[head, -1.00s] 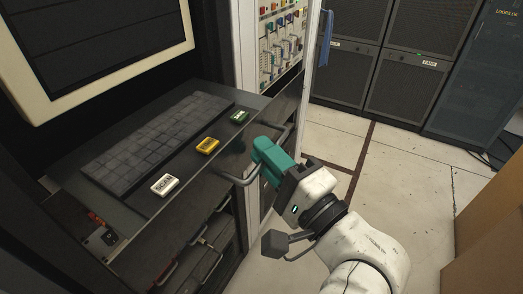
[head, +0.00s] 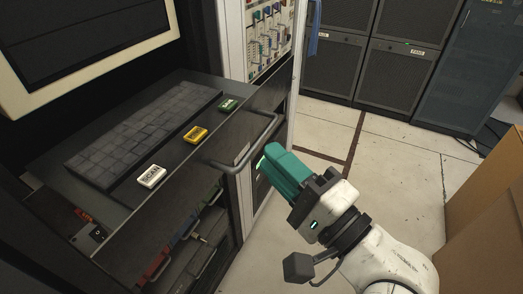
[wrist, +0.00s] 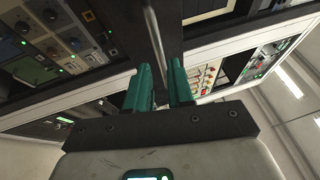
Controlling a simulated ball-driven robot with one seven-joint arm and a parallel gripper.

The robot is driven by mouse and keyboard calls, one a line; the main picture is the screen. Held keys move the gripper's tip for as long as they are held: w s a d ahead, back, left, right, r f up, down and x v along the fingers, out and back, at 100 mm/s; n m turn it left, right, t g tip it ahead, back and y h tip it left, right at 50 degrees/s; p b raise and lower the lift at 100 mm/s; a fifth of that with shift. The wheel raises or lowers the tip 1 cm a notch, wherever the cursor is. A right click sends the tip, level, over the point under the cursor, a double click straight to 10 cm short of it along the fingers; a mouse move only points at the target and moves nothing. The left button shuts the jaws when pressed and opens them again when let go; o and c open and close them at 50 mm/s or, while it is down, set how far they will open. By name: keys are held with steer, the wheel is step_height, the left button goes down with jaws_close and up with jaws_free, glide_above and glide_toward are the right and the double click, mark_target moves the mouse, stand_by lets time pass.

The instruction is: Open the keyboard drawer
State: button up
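The keyboard drawer (head: 172,205) stands pulled out below the monitor, with its top open to view. A dark keyboard (head: 145,135) lies in it, beside a white key block (head: 152,176), a yellow one (head: 195,134) and a green one (head: 228,105). The drawer's grey bar handle (head: 262,137) sticks out from its front. Nothing is held.
A cream-framed monitor (head: 85,45) is above the drawer. A panel of knobs and cables (head: 268,40) stands behind it to the right. Dark racks (head: 385,70) line the back, and brown boxes (head: 490,200) stand at the right. Pale floor between is clear.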

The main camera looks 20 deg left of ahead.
steer(key=b+v, duration=0.1)
steer(key=v, duration=0.5)
steer(key=shift+a, duration=0.1)
steer(key=d+f+n+g+h, duration=0.1)
steer(key=d+f+h, duration=0.5)
steer(key=f, duration=0.6)
steer(key=d+f+n+h, duration=0.2)
steer(key=d+f+h, duration=0.2)
steer(key=d+f, duration=0.6)
steer(key=s+d+f+n+g+h, duration=0.3)
steer(key=s+d+f+g+h, duration=0.4)
steer(key=s+d+f, duration=0.8)
steer(key=s+h, duration=0.1)
steer(key=s, duration=0.2)
steer(key=shift+s+d, duration=0.3)
steer(key=shift+d, duration=0.05)
